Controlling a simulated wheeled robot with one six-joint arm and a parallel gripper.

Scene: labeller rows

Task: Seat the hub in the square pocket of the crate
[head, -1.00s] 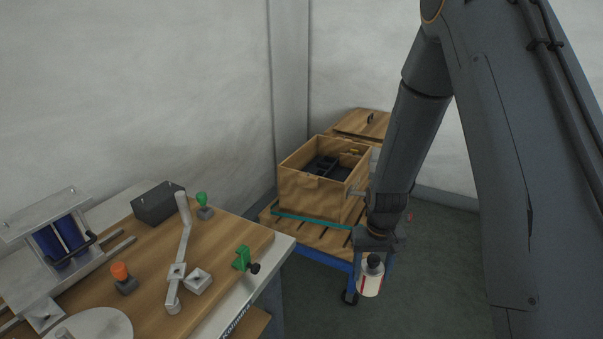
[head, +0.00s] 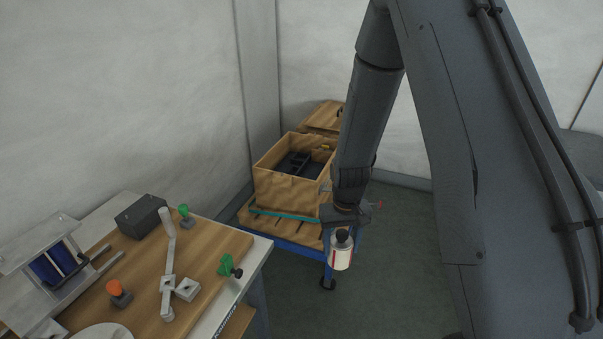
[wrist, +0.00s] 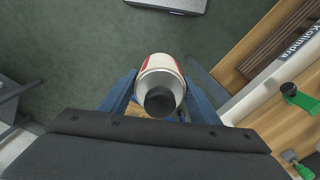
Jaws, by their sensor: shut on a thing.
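My gripper (head: 343,222) is shut on a white cylinder with red markings and a dark round top (head: 341,253), which I take to be the hub. It hangs below the gripper, clear of any surface. In the wrist view the hub (wrist: 160,75) sits between the two blue fingers. The wooden crate (head: 284,188) stands open on a cart, behind and left of my gripper in the head view. A dark insert (head: 293,163) with compartments lies inside. I cannot make out which one is the square pocket.
The blue-framed cart (head: 290,243) carries the crate on slats, with a teal strap along its front. A wooden lid (head: 321,118) is behind the crate. At left, a workbench (head: 215,262) holds a labeller, a dark box and coloured knobs. Green floor is free at right.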

